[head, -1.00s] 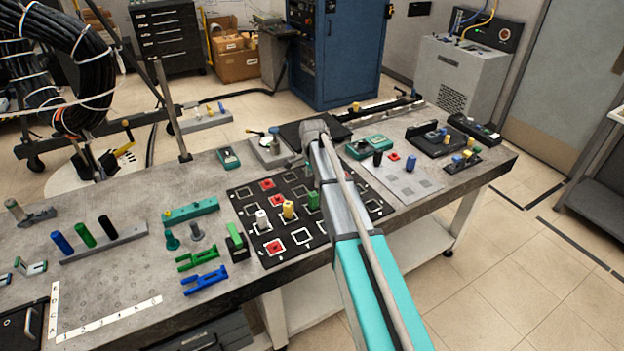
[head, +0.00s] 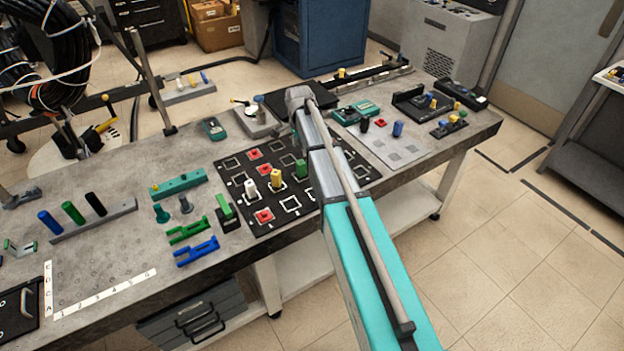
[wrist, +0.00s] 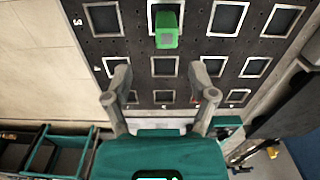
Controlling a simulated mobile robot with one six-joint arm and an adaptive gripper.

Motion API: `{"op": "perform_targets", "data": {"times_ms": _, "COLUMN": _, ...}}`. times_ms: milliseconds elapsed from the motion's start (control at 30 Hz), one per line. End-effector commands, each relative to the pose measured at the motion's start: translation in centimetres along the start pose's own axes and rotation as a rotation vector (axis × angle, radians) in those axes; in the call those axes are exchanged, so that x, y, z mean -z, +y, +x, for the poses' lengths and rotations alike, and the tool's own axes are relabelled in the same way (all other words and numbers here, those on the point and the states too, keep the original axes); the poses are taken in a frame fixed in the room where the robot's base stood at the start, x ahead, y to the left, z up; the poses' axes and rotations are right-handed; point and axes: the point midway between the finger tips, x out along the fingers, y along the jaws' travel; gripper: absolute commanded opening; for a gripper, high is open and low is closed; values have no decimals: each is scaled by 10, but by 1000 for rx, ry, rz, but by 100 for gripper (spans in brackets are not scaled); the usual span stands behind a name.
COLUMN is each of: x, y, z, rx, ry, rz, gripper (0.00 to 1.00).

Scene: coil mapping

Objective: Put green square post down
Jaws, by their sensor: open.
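The green square post (head: 301,168) stands upright on the black board (head: 233,218) with white square outlines, just left of my arm in the head view. In the wrist view the green post (wrist: 166,30) stands in an outlined square at the top middle. My gripper (wrist: 161,84) is open and empty, its two fingers spread over the board. The post lies beyond the fingertips, between their lines and apart from them. In the head view my arm hides the gripper's fingers and part of the board.
A white post (head: 250,190) and a yellow post (head: 276,180) stand on the board near the green one. Green and blue clips (head: 197,250) lie left of the board. A grey plate (head: 385,145) with small parts lies to its right.

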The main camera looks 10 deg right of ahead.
Motion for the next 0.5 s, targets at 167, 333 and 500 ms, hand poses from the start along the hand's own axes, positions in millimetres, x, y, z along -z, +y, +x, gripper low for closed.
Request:
{"op": "perform_targets", "data": {"times_ms": 167, "x": -15, "y": 39, "z": 0, "rx": 0, "ry": 0, "rz": -141, "gripper": 73}}
{"op": "perform_targets", "data": {"times_ms": 333, "x": -35, "y": 92, "z": 0, "rx": -1, "ry": 0, "rz": -371, "gripper": 73}}
{"op": "perform_targets", "data": {"times_ms": 500, "x": -57, "y": 150, "z": 0, "rx": -1, "ry": 0, "rz": -633, "gripper": 73}}
